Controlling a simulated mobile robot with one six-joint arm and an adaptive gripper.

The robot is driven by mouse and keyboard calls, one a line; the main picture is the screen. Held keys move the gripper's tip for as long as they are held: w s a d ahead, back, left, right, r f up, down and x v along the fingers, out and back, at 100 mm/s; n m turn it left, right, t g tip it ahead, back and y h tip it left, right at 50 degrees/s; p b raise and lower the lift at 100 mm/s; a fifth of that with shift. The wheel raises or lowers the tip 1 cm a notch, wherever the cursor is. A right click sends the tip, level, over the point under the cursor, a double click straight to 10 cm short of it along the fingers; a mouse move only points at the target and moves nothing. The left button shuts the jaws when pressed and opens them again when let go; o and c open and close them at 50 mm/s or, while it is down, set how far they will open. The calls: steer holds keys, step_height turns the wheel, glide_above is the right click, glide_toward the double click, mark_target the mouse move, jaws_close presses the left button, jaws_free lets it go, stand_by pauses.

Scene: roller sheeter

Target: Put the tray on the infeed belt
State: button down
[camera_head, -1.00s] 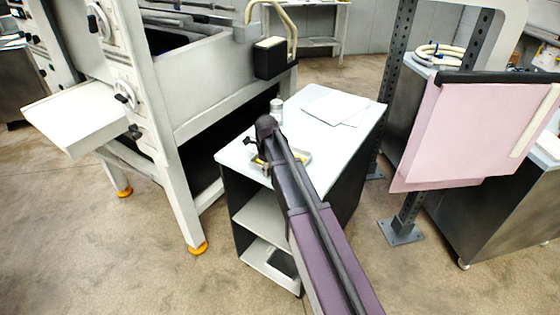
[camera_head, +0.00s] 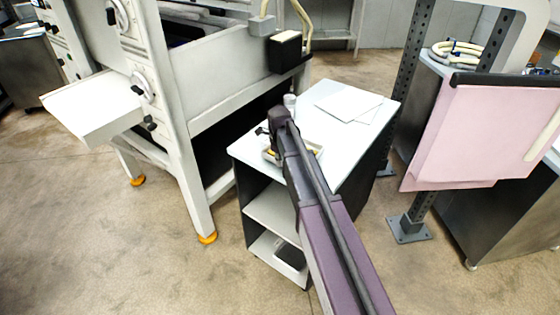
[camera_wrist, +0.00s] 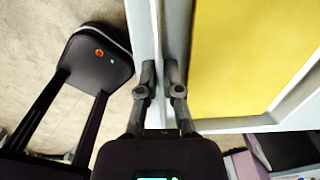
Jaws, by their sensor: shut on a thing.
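The tray (camera_wrist: 255,55) shows in the wrist view as a yellow floor inside a pale rim. My gripper (camera_wrist: 160,92) is shut on its left wall, with one finger on each side. In the head view my arm hides most of the tray (camera_head: 313,148); a bit of its edge shows at the near end of a cart's white top. My gripper (camera_head: 275,142) is there too, mostly hidden. I cannot tell whether the tray touches the cart top. A white flat shelf (camera_head: 90,108) sticks out of the machine at left; I cannot tell whether it is the infeed belt.
The white-topped cart (camera_head: 345,135) also bears white sheets (camera_head: 350,103) and a small pale jar (camera_head: 289,101). The big white machine (camera_head: 225,80) stands close to its left. A pink panel (camera_head: 480,135) hangs at right. The floor at front left is clear.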

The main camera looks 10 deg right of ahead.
step_height(320, 180, up, 2)
steer(key=shift+r+p, duration=0.1)
steer(key=shift+p, duration=0.65)
steer(key=s+d, duration=0.2)
steer(key=s, duration=0.5)
steer(key=s+d+p, duration=0.1)
steer(key=s+d, duration=0.1)
steer(key=s, duration=0.6)
steer(key=shift+s+d+r, duration=0.15)
steer(key=shift+d+r, duration=0.25)
steer(key=shift+r, duration=0.05)
